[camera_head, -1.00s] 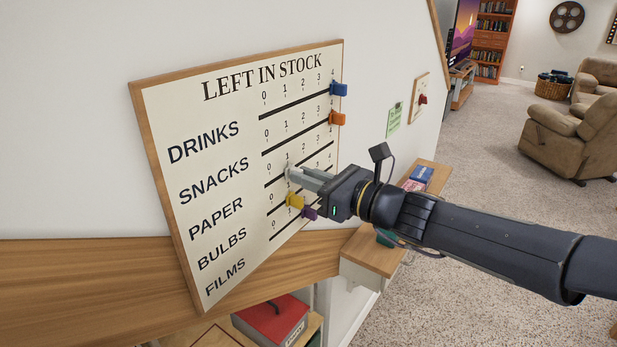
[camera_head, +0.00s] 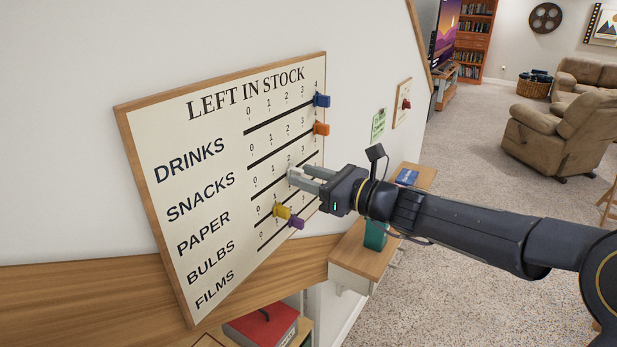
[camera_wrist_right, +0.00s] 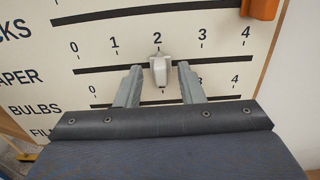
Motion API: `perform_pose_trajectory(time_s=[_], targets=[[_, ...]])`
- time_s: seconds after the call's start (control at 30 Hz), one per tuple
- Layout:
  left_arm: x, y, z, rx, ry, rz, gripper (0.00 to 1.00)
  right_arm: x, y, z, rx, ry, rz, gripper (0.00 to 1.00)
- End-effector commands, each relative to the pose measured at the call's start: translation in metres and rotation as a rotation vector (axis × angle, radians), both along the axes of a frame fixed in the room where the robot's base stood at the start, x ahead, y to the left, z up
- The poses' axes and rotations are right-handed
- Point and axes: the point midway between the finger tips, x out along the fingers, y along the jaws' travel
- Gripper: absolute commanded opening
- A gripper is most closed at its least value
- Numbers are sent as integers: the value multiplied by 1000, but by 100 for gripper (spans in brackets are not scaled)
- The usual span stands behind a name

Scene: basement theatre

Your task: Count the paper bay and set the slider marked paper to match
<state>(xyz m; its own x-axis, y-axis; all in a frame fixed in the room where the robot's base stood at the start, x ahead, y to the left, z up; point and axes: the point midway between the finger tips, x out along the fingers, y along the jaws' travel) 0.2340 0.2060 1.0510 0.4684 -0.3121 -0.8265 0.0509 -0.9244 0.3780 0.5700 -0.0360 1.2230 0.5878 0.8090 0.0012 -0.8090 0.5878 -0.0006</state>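The stock board (camera_head: 180,130) hangs on the wall, with rows for drinks, snacks, paper, bulbs and films. The white paper slider (camera_wrist_right: 160,70) sits under the 2 on its track in the right wrist view. It also shows in the head view (camera_head: 293,176), partly covered by my gripper. My right gripper (camera_head: 304,177) is open at the board. In the wrist view its two fingers (camera_wrist_right: 160,66) stand either side of the slider, with a gap on each side. I cannot make out the paper bay. My left gripper is out of view.
Blue (camera_head: 321,100) and orange (camera_head: 321,129) sliders are at 4 above. Yellow (camera_head: 282,211) and purple (camera_head: 297,223) sliders sit close below my gripper. A wooden ledge (camera_head: 350,262) juts out at right. A red-topped box (camera_head: 262,325) is below.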

Motion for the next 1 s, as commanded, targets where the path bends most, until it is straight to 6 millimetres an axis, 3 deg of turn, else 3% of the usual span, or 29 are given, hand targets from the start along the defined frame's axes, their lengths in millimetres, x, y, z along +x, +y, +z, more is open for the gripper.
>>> perform_pose_trajectory(time_s=[0.27,0.7,1.0], targets=[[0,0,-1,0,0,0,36,-2,-3,-1,0,0,-1,35],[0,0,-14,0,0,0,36,-40,-55,-1,-1,-2,-3,35],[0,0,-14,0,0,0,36,-46,-63,0,1,1,0,35]])
